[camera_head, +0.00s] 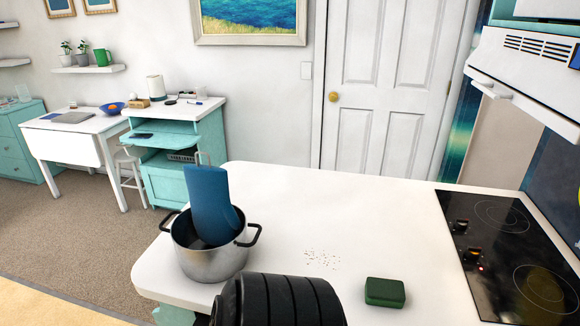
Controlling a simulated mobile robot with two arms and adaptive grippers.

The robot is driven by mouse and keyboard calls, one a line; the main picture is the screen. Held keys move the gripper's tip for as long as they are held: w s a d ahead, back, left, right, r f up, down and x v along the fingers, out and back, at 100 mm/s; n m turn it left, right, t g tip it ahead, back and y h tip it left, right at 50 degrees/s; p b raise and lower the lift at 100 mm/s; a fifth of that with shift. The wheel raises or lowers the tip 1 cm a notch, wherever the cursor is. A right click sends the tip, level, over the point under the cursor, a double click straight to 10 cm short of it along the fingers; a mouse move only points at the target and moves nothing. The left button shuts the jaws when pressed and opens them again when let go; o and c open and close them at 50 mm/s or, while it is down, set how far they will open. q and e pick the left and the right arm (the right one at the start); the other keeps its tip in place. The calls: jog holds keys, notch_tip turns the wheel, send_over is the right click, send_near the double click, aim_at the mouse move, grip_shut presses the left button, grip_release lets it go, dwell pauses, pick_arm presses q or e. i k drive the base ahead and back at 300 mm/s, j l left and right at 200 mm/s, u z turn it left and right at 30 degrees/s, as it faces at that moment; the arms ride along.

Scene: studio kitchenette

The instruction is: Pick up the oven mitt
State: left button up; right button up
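A blue oven mitt (210,203) stands upright in a steel pot (212,264), with its upper part rising well above the rim. A thin loop shows at the top of the mitt. Its lower end is hidden inside the pot. The pot has two dark handles and stands at the left end of the white counter (330,215). Neither of my grippers shows in this view, and nothing is seen touching the mitt.
A green box-shaped item (385,292) lies on the counter's front right. A black cooktop (505,245) with a small red light is at right, under a white hood (525,75). The counter's back is clear.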

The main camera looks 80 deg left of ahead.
aim_at(216, 221)
jog(key=u, duration=3.15)
jog(key=j+z, duration=0.1)
jog(key=i+j, duration=0.05)
